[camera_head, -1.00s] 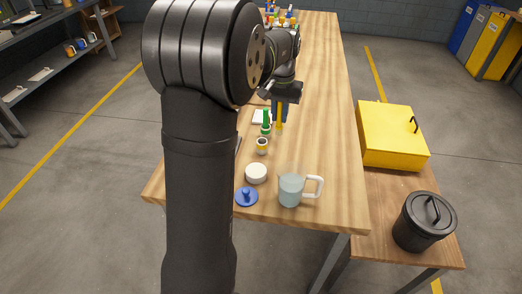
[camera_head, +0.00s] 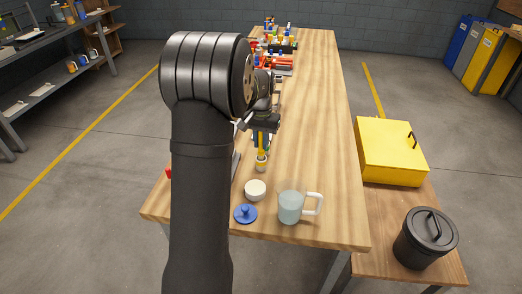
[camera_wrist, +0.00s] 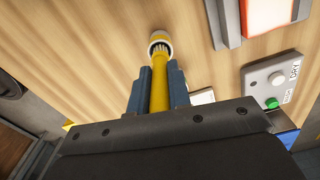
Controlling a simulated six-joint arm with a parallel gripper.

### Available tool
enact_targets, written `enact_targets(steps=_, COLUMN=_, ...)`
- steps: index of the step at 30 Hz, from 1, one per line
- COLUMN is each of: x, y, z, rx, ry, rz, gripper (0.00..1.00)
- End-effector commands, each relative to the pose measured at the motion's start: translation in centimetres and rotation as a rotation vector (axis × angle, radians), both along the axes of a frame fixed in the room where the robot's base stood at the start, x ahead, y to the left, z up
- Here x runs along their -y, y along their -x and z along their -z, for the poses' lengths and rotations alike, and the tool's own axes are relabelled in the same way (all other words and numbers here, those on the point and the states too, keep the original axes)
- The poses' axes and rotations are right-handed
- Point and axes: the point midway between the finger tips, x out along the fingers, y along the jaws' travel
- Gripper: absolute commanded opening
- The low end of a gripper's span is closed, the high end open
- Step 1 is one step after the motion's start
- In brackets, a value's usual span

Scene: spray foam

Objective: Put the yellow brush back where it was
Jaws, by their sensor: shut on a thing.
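My gripper (camera_head: 262,128) is shut on the yellow brush (camera_head: 261,142), which hangs roughly upright with its bristles down. The brush also shows in the wrist view (camera_wrist: 159,92), between the two blue-grey fingers. In the wrist view the bristles line up with the mouth of the cup (camera_wrist: 160,37). I cannot tell how far the tip is inside the cup or whether it touches it.
A grey box with a green button (camera_wrist: 274,80) is in the wrist view. The table's right side (camera_head: 315,140) is clear.

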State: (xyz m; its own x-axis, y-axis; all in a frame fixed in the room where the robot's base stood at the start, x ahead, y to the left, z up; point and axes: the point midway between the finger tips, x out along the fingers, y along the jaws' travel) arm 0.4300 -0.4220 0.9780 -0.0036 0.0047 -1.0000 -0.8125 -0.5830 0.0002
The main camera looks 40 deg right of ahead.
Motion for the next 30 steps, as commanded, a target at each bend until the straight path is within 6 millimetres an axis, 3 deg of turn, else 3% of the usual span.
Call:
enact_targets(steps=4, x=0.0, y=0.0, z=0.6, rx=0.0, ry=0.0, rz=0.001, gripper=0.0)
enact_targets(steps=12, x=0.0, y=0.0, z=3.9, rx=0.002, ry=0.001, rz=0.001, gripper=0.0)
enact_targets(steps=23, x=0.0, y=0.0, z=4.3, rx=0.001, ry=0.001, rz=0.001, gripper=0.0)
enact_targets(steps=24, x=0.0, y=0.0, z=4.3, rx=0.002, ry=0.001, rz=0.001, gripper=0.25)
enact_targets(steps=26, x=0.0, y=0.0, z=4.3, rx=0.002, ry=0.001, rz=0.001, gripper=0.37)
enact_targets(steps=30, x=0.0, y=0.0, z=4.3, rx=0.002, ry=0.001, rz=0.001, gripper=0.39)
